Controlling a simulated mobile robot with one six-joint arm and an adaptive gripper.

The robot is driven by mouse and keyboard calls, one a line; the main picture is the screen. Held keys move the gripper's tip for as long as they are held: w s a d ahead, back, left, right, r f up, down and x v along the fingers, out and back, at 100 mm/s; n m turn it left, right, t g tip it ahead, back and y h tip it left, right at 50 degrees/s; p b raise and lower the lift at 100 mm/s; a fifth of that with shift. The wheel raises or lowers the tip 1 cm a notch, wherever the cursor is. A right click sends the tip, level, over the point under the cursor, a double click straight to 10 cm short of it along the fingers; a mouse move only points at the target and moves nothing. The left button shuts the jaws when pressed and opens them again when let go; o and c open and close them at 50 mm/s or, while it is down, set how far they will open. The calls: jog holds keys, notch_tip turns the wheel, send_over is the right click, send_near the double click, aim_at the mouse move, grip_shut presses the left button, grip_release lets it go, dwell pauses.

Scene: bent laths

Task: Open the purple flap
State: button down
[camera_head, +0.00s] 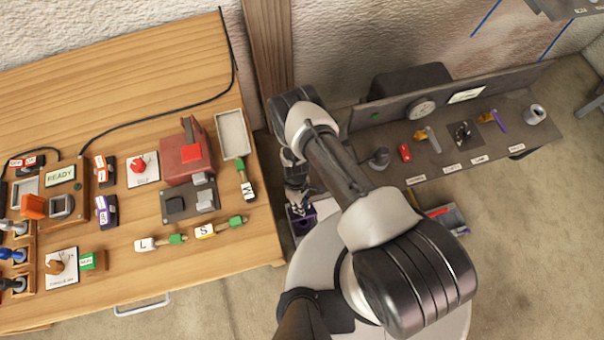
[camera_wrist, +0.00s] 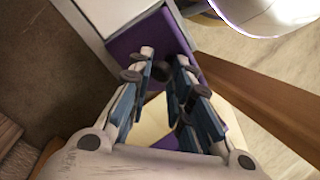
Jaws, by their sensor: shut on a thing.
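The purple flap (camera_wrist: 130,42) shows in the wrist view at the front of a white box-like body (camera_wrist: 112,14). A dark round knob (camera_wrist: 156,77) sits between my fingertips. My gripper (camera_wrist: 163,70) is shut on this knob, with its blue-padded fingers on either side of it. The fingers and palm hide part of the purple surface. In the head view, my gripper (camera_head: 296,190) points down between the wooden table and the grey bench, just above a small purple part (camera_head: 300,212). My arm hides much of the area around it.
The wooden table (camera_head: 70,110) stands at the left with switches, labelled pieces and a red block (camera_head: 188,160). A grey bench (camera_head: 460,145) with small fittings stands at the right. A brown beam (camera_wrist: 270,110) runs close to my gripper in the wrist view.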

jog(key=shift+w+a+f+b, duration=0.1)
jog(key=shift+w+f+b, duration=0.1)
jog(key=shift+w, duration=0.4)
jog(key=shift+w+a+f+b, duration=0.15)
jog(key=shift+w+b, duration=0.1)
jog(key=shift+w, duration=0.35)
jog(key=shift+w+a+f+b, duration=0.1)
jog(key=shift+w+b, duration=0.1)
jog(key=shift+w, duration=0.4)
jog(key=shift+w+g, duration=0.4)
jog(key=shift+g, duration=0.2)
jog(key=c, duration=1.7)
grip_release()
jog(key=shift+w, duration=0.1)
jog(key=shift+o, duration=1.4)
jog(key=shift+a, duration=0.2)
jog(key=shift+w, duration=0.1)
